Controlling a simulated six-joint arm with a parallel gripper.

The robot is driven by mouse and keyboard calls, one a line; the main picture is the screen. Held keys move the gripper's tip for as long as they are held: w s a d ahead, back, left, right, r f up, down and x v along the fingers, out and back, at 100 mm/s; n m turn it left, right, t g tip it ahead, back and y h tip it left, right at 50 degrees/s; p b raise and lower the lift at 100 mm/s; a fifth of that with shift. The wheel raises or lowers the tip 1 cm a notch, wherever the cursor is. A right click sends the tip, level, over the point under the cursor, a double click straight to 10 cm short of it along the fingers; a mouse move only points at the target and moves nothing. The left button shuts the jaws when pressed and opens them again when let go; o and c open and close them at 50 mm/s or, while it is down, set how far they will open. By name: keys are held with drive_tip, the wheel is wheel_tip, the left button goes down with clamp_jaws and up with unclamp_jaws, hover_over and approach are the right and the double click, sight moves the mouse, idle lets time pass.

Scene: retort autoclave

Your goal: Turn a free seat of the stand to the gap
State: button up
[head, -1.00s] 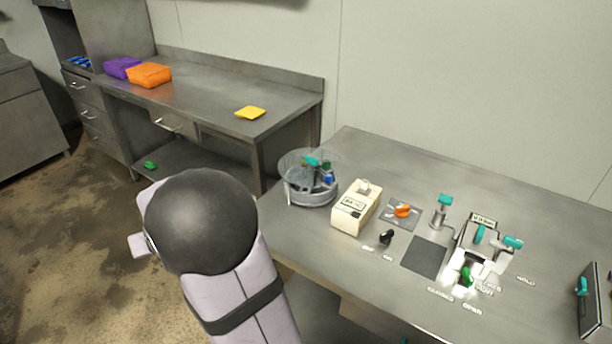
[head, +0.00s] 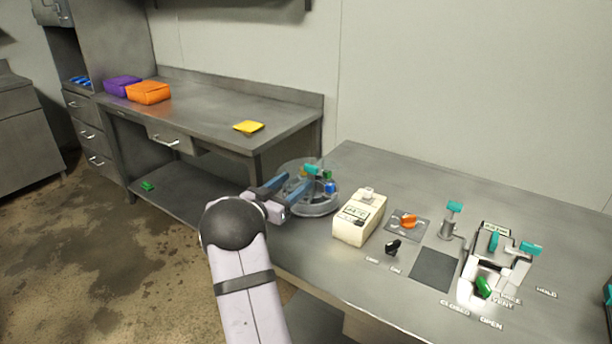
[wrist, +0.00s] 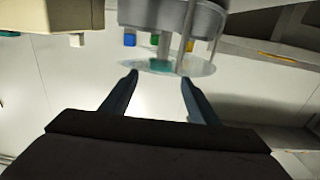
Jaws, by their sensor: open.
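The round stand (head: 318,209) sits at the left end of the steel table, with a grey base and a clear cover. It holds a blue item (head: 329,187), a green item and a teal handle (head: 312,169). My gripper (head: 298,183) is open at the stand's left side, its blue-grey fingers pointing at it. In the wrist view, which looks upside down, the stand (wrist: 172,18) is at the top, just beyond the open fingertips (wrist: 159,77). Blue, green and yellow items show under its base there. I cannot tell which seat is free or where the gap is; nothing is between the fingers.
A cream box device (head: 358,217) stands just right of the stand. Beyond it are an orange knob (head: 408,221), a black knob (head: 393,247), a teal-topped post (head: 450,220) and a valve panel (head: 497,265). The back bench (head: 200,100) carries purple and orange boxes and a yellow pad.

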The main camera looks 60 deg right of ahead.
sight(310, 170)
drive_tip(key=shift+d+p, duration=0.45)
drive_tip(key=shift+d, duration=3.15)
clamp_jaws()
